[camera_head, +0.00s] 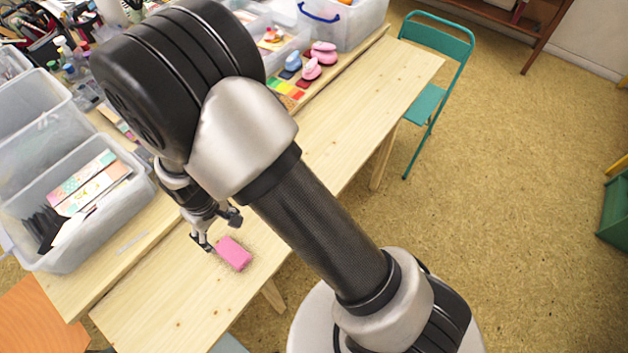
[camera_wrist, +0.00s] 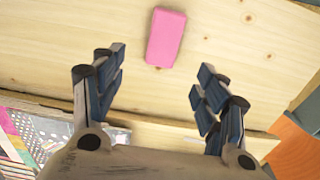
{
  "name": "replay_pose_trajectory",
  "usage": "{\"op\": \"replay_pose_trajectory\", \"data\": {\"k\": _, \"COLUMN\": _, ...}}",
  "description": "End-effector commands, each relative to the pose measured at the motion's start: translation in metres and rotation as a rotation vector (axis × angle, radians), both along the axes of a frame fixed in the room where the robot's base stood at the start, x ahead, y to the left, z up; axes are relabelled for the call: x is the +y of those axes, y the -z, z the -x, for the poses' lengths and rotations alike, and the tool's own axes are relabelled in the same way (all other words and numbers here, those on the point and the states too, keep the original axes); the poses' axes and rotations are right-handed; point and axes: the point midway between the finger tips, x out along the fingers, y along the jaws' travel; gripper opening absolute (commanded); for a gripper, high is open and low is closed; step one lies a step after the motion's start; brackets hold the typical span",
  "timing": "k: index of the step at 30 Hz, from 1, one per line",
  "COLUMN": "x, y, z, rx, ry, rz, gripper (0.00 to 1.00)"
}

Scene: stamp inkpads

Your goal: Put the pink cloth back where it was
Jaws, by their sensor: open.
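The pink cloth (camera_head: 234,253) is a small folded block lying on the light wooden table (camera_head: 190,300) near its front edge. In the wrist view the pink cloth (camera_wrist: 166,38) lies on the bare wood, ahead of and between the fingertips, apart from both. My gripper (camera_head: 219,228) is just above the table beside the cloth, on its upper-left side. In the wrist view my gripper (camera_wrist: 159,72) is open, with nothing between its fingers. My arm hides part of the table in the head view.
A clear plastic bin (camera_head: 75,215) with cards stands at the left. Pink and blue stamps (camera_head: 312,68) and coloured inkpads (camera_head: 290,90) sit at the table's far end. A teal folding chair (camera_head: 437,75) stands beyond. The table's front part is clear.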

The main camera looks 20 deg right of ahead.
Motion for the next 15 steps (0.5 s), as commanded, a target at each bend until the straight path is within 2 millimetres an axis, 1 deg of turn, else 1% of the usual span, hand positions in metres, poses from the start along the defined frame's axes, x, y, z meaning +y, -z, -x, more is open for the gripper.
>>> {"op": "replay_pose_trajectory", "data": {"k": 1, "x": -0.006, "y": -0.021, "z": -0.008, "rx": -0.02, "ry": 0.021, "rz": -0.012, "gripper": 0.67}}
{"op": "replay_pose_trajectory", "data": {"k": 2, "x": -0.012, "y": -0.034, "z": -0.01, "rx": -0.029, "ry": 0.034, "rz": -0.018, "gripper": 0.67}}
{"op": "replay_pose_trajectory", "data": {"k": 4, "x": -0.028, "y": -0.071, "z": -0.016, "rx": -0.055, "ry": 0.071, "rz": -0.032, "gripper": 0.67}}
{"op": "replay_pose_trajectory", "data": {"k": 5, "x": -0.037, "y": -0.087, "z": -0.017, "rx": -0.066, "ry": 0.089, "rz": -0.038, "gripper": 0.67}}
{"op": "replay_pose_trajectory", "data": {"k": 6, "x": -0.049, "y": -0.11, "z": -0.018, "rx": -0.082, "ry": 0.114, "rz": -0.045, "gripper": 0.67}}
{"op": "replay_pose_trajectory", "data": {"k": 8, "x": -0.068, "y": -0.141, "z": -0.015, "rx": -0.107, "ry": 0.15, "rz": -0.055, "gripper": 0.67}}
{"op": "replay_pose_trajectory", "data": {"k": 9, "x": -0.081, "y": -0.161, "z": -0.012, "rx": -0.123, "ry": 0.174, "rz": -0.062, "gripper": 0.67}}
{"op": "replay_pose_trajectory", "data": {"k": 11, "x": -0.099, "y": -0.188, "z": -0.004, "rx": -0.148, "ry": 0.209, "rz": -0.071, "gripper": 0.67}}
{"op": "replay_pose_trajectory", "data": {"k": 12, "x": -0.112, "y": -0.205, "z": 0.002, "rx": -0.164, "ry": 0.234, "rz": -0.075, "gripper": 0.67}}
{"op": "replay_pose_trajectory", "data": {"k": 14, "x": -0.131, "y": -0.229, "z": 0.014, "rx": -0.191, "ry": 0.269, "rz": -0.083, "gripper": 0.67}}
{"op": "replay_pose_trajectory", "data": {"k": 15, "x": -0.143, "y": -0.243, "z": 0.024, "rx": -0.207, "ry": 0.293, "rz": -0.087, "gripper": 0.67}}
